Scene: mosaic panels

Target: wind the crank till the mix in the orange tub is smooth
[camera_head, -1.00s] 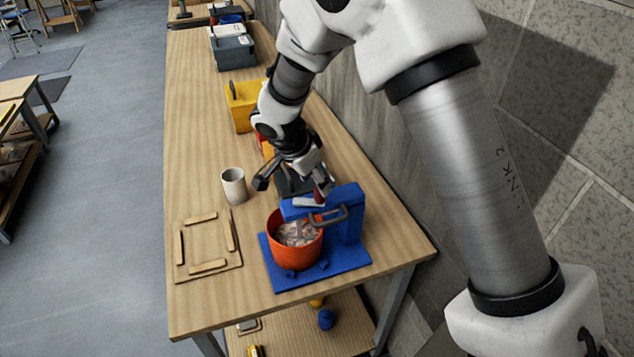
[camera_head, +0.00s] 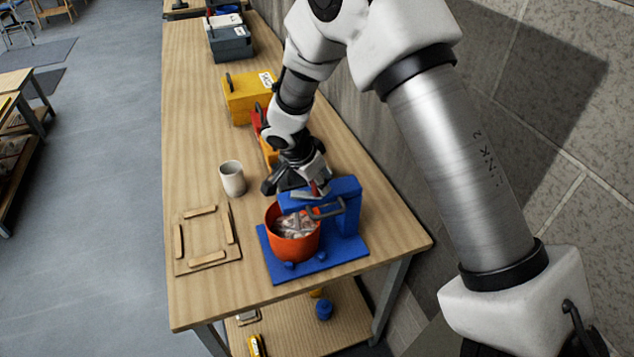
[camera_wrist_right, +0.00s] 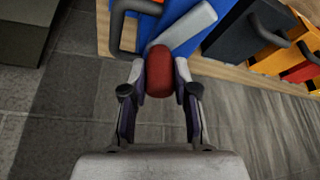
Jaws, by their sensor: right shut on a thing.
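The orange tub (camera_head: 293,244) stands on the blue mixer's base plate (camera_head: 330,257), with a lumpy grey-pink mix (camera_head: 294,224) inside. The blue mixer frame (camera_head: 346,206) rises beside the tub and reaches over it. My right gripper (camera_head: 313,186) is above the frame, at the crank. In the right wrist view its fingers (camera_wrist_right: 160,82) are shut on the red crank knob (camera_wrist_right: 159,71), and the grey crank arm (camera_wrist_right: 189,29) runs up and right from it. My left gripper is not in view.
A pale cup (camera_head: 232,179) stands left of the mixer, and a wooden frame panel (camera_head: 207,240) lies in front of it. A yellow box (camera_head: 244,98) and a dark grey toolbox (camera_head: 230,44) stand farther back. A wall runs along the right.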

